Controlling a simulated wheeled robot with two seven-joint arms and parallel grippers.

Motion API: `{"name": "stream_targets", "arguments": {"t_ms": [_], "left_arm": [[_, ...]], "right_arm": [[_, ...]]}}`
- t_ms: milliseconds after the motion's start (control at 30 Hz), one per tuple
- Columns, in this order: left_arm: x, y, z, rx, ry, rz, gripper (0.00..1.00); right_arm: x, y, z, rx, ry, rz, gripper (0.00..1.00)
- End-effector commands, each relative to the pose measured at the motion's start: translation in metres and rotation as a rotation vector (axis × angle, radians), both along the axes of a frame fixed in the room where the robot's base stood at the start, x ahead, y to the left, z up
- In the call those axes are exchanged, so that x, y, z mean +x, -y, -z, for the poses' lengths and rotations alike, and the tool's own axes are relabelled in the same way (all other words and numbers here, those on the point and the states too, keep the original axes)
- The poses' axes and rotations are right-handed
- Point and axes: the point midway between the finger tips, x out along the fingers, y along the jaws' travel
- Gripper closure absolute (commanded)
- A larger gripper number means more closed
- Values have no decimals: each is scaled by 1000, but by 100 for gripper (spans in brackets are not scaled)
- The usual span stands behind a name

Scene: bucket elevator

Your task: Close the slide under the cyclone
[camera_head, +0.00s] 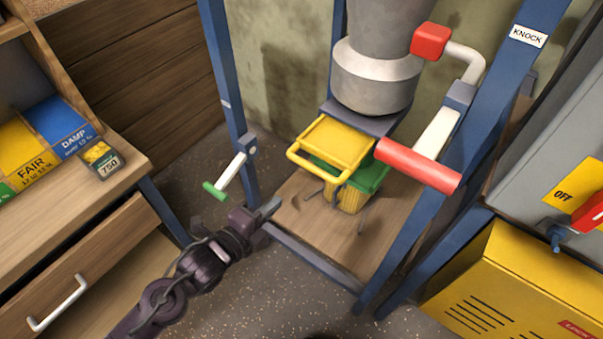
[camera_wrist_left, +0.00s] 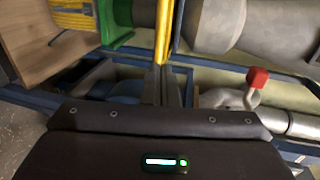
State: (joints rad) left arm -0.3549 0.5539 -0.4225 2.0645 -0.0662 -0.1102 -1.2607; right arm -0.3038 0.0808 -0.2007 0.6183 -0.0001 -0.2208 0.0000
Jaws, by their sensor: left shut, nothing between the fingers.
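The yellow slide (camera_head: 336,142) is a flat plate with a bar handle at its front. It sticks out toward me from the grey mount under the cyclone (camera_head: 377,76). In the left wrist view the slide (camera_wrist_left: 163,32) appears edge-on beside the grey cyclone (camera_wrist_left: 217,24). My left gripper (camera_head: 272,207) is shut and empty, in front of and to the left of the slide handle, apart from it. The left wrist view shows its fingers (camera_wrist_left: 176,88) pointing toward the slide. My right gripper is not in view.
A green-rimmed yellow bin (camera_head: 347,196) stands under the slide on a wooden base (camera_head: 296,207). Blue frame posts (camera_head: 229,95) flank it. A green-handled crank (camera_head: 216,190) is left, a red-handled lever (camera_head: 417,165) right. A wooden desk (camera_head: 60,200) stands left, a yellow box (camera_head: 510,285) right.

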Motion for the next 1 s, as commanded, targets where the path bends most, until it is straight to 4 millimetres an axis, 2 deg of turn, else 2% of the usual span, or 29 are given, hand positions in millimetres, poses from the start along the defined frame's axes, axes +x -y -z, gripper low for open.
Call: {"name": "stream_targets", "arguments": {"t_ms": [300,500,700,1000], "left_arm": [[56,39,11,-5,0,-4,100],[83,59,18,-3,-1,-3,100],[96,68,23,-3,-1,-2,100],[98,69,24,-1,-1,-1,100]], "right_arm": [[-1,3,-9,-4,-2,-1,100],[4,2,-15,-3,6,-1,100],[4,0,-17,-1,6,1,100],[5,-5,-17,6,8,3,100]]}}
